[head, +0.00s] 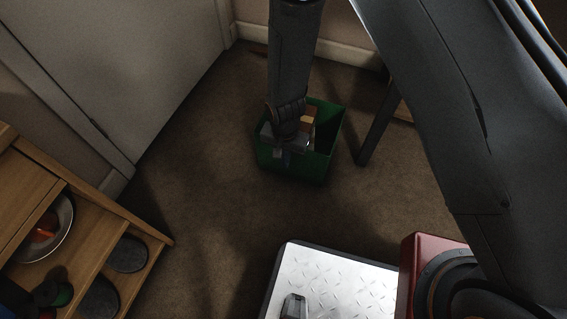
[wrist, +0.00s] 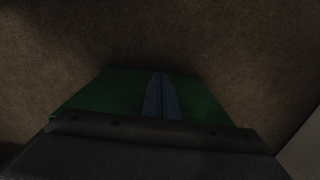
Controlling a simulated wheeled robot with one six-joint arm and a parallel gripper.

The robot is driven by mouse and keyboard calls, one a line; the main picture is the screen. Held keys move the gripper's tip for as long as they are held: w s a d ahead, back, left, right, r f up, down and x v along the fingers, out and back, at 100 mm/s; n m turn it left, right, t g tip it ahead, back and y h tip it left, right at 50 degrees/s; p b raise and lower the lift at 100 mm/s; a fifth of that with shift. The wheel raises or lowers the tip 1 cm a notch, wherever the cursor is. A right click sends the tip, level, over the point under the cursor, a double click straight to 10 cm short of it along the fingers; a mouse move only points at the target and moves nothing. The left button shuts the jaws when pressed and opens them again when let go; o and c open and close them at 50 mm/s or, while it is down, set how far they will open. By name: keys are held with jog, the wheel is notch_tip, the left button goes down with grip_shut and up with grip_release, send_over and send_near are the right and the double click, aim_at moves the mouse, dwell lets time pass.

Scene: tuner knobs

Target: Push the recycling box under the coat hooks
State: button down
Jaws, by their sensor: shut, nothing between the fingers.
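The recycling box is a green open-topped box (head: 325,165) on the brown carpet, with brown and pale items inside. My gripper (head: 284,158) is at the near left side of the box in the head view, and my arm hides part of the box. In the wrist view the shut fingers of my gripper (wrist: 162,98) show in front of the green box (wrist: 100,92). I cannot tell whether they touch it. No coat hooks are in view.
A white door (head: 120,70) is at the upper left. A wooden shelf unit (head: 110,225) with a bowl (head: 50,228) stands at the lower left. A dark leg (head: 378,128) stands just right of the box. Open carpet (head: 205,210) lies nearer and left.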

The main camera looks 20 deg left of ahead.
jog(key=shift+w+d, duration=0.1)
jog(key=shift+w, duration=0.7)
